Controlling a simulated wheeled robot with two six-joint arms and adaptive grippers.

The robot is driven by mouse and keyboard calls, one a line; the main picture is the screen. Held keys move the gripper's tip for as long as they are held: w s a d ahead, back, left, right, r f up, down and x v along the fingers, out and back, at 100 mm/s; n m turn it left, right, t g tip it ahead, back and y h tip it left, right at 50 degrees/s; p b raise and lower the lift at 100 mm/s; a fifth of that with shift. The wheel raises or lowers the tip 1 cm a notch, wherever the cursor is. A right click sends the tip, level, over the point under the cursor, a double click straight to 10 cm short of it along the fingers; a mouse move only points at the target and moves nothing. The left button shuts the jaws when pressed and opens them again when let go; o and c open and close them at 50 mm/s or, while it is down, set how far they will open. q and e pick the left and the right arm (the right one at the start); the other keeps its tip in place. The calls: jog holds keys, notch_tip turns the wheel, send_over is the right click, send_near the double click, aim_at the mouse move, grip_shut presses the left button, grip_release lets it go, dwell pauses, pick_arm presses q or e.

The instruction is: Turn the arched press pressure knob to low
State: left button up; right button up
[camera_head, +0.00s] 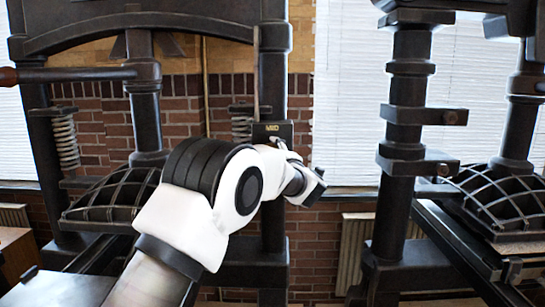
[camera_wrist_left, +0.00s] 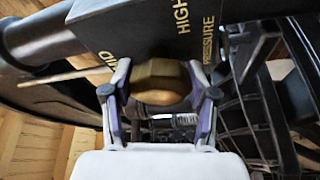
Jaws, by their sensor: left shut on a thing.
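The arched press (camera_head: 275,75) stands on the left of the head view, with a dark pressure plate (camera_head: 272,131) on its right post. In the wrist view the plate (camera_wrist_left: 130,28) reads HIGH, PRESSURE and MID. The faceted brass pressure knob (camera_wrist_left: 160,80) sits below the lettering. My left gripper (camera_wrist_left: 160,92) is shut on the knob, one finger on each side. I cannot read the knob's setting clearly. My right gripper is not in view.
A second dark press (camera_head: 408,100) stands on the right, with a ribbed platen (camera_head: 505,195). A ribbed platen (camera_head: 110,198) and a coil spring (camera_head: 66,142) lie left of my arm. Brick wall and white blinds (camera_head: 345,80) are behind.

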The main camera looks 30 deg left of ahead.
pick_arm(q)
jog(key=n, duration=0.1)
jog(key=n+g, duration=0.1)
jog(key=n, duration=0.1)
jog(key=n+h, duration=0.1)
jog(key=shift+r, duration=0.25)
jog(key=n+g+h, duration=0.1)
jog(key=n+h, duration=0.1)
jog(key=n, duration=0.2)
jog(key=shift+p, duration=0.3)
jog(key=shift+n, duration=0.3)
jog(key=o, duration=1.2)
jog(key=shift+w+f, duration=0.1)
jog(key=shift+w, duration=0.05)
jog(key=shift+c, duration=0.2)
jog(key=v, duration=1.2)
